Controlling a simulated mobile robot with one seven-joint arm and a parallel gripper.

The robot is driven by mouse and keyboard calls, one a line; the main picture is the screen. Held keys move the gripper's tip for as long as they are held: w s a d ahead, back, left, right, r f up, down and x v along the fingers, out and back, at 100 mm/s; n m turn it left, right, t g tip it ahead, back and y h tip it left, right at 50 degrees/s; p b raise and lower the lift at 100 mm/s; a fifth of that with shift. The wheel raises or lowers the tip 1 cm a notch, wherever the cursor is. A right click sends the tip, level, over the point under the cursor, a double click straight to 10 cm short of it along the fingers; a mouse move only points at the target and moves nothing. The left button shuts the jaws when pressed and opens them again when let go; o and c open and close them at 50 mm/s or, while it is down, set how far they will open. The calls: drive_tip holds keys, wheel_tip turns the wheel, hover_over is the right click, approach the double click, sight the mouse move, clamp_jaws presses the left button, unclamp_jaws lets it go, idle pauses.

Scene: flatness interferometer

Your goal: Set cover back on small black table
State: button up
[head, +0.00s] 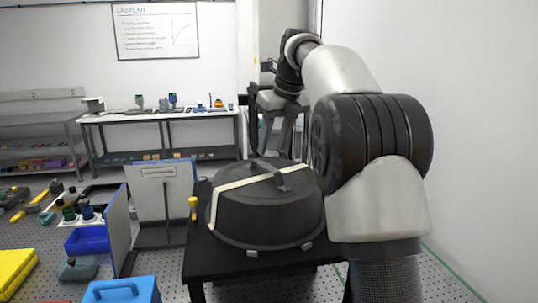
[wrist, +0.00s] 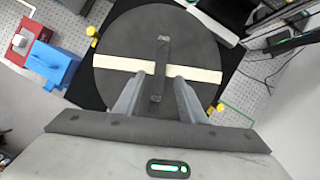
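The cover (head: 265,215) is a dark round dome with a cream strip and a raised black strap handle. It rests on the small black table (head: 205,258), apparently level. In the wrist view the cover (wrist: 120,35) shows from above, with its handle (wrist: 162,50) crossing the cream strip. My gripper (head: 278,125) is above the cover, fingers pointing down. In the wrist view my gripper (wrist: 157,88) has its two fingers apart, one on either side of the handle's line, with nothing held between them. Whatever lies under the cover is hidden.
Yellow posts (head: 193,207) stand at the table's edge. Left of it are a standing panel (head: 165,200), a blue box (head: 122,290) and a blue tray (head: 90,238). A workbench (head: 165,117) stands behind. A white wall (head: 480,120) is close on the right.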

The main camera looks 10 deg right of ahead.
drive_tip(key=a+v, duration=0.1)
drive_tip(key=v, duration=0.5)
drive_tip(key=s+f+n, duration=0.2)
drive_tip(key=s+n, duration=1.3)
drive_tip(key=s, duration=0.3)
drive_tip(key=s+a+f+n+t+h, duration=0.1)
drive_tip(key=s+f+n, duration=1.4)
drive_tip(key=s+n, duration=0.1)
drive_tip(key=shift+s+f+n+h, duration=0.3)
drive_tip(key=shift+s+f+h, duration=0.1)
drive_tip(key=shift+s, duration=0.45)
